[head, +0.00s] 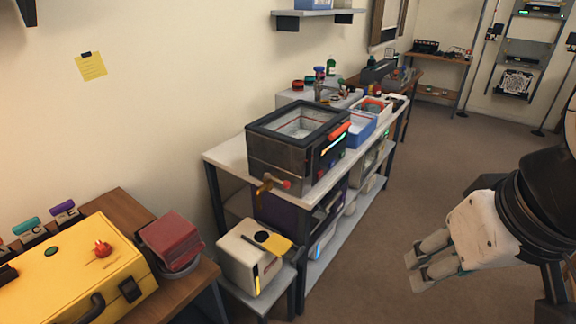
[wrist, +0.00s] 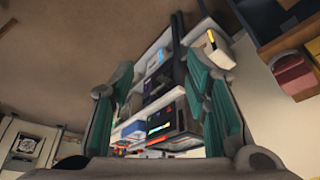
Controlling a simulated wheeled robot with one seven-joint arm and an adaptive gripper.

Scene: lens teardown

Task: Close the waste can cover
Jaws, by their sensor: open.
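A white box-shaped can (head: 245,258) with a dark slot and a yellow flap (head: 274,244) on its top stands on a low stool, left of centre in the head view. It looks like the waste can and its cover; the flap seems to lie toward the right side, but its exact angle is unclear. The white can also shows in the wrist view (wrist: 222,56), beyond the right finger. My gripper (head: 415,273) is open and empty, well to the right of the can over bare floor. Its fingers frame the shelf bench in the wrist view.
A bench (head: 228,157) with a dark glass-topped box (head: 262,150) stands behind the can. A brass-coloured handle (head: 268,184) sticks out above the can. A wooden table (head: 122,206) with a yellow case (head: 70,262) and dark red block (head: 170,237) is left.

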